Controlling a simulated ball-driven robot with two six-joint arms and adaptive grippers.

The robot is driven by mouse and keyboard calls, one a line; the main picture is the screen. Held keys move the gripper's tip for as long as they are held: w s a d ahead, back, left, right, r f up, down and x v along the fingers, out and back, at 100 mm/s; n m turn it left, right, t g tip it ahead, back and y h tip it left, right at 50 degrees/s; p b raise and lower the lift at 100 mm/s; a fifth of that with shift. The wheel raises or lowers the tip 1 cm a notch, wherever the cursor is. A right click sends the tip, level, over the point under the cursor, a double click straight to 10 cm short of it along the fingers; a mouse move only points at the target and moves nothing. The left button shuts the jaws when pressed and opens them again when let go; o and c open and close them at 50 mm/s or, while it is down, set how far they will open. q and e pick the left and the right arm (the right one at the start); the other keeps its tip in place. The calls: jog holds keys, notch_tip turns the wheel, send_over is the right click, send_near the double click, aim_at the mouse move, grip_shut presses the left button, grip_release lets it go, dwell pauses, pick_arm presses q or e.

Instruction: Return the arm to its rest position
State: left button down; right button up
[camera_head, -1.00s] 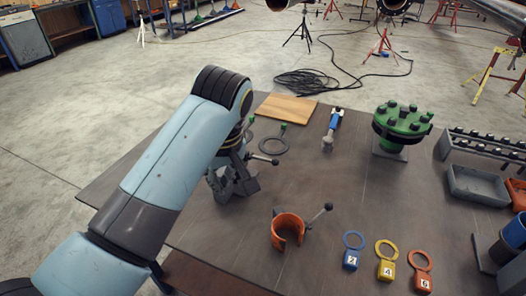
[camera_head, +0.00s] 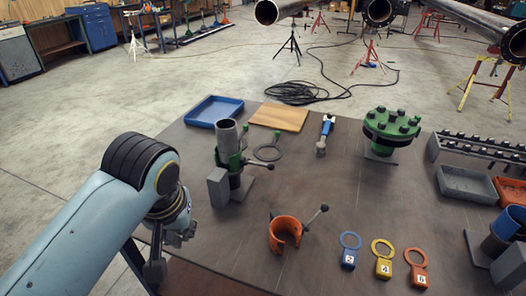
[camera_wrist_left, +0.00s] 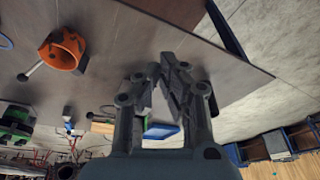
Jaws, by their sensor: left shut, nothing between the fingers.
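My left arm reaches in from the lower left of the head view. Its gripper (camera_head: 156,268) hangs at the table's left front edge, pointing down, and is partly hidden by my wrist. In the left wrist view the gripper (camera_wrist_left: 165,68) shows two dark fingers, shut and empty, with the table edge and floor beyond. My right gripper is not in view.
A steel pipe piece (camera_head: 227,138) stands in a green clamp, right of my gripper. An orange open ring (camera_head: 285,234), a blue tray (camera_head: 213,110), a wooden board (camera_head: 279,117), a green bolted flange (camera_head: 391,127) and coloured number tags (camera_head: 384,268) lie on the table.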

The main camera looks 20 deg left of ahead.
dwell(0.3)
pick_arm(q)
jog(key=s+f+m+g+b, duration=0.1)
jog(key=s+f+b, duration=0.3)
jog(key=f, duration=0.8)
jog(key=s+a+f+g+b, duration=0.1)
jog(key=s+f+b, duration=0.2)
jog(key=f+b, duration=0.65)
jog(key=s+f+m+g+b, duration=0.1)
jog(key=s+f+b, duration=0.2)
jog(key=f, duration=1.1)
jog(key=s+a+f+m+t+h+b, duration=0.1)
jog(key=s+f+m+b, duration=0.2)
jog(key=s+f, duration=1.7)
notch_tip(320, 180, down, 4)
jog(key=b, duration=0.3)
jog(key=shift+s+a+m+b, duration=0.25)
jog(key=shift+a+m+b, duration=0.05)
jog(key=shift+b, duration=0.1)
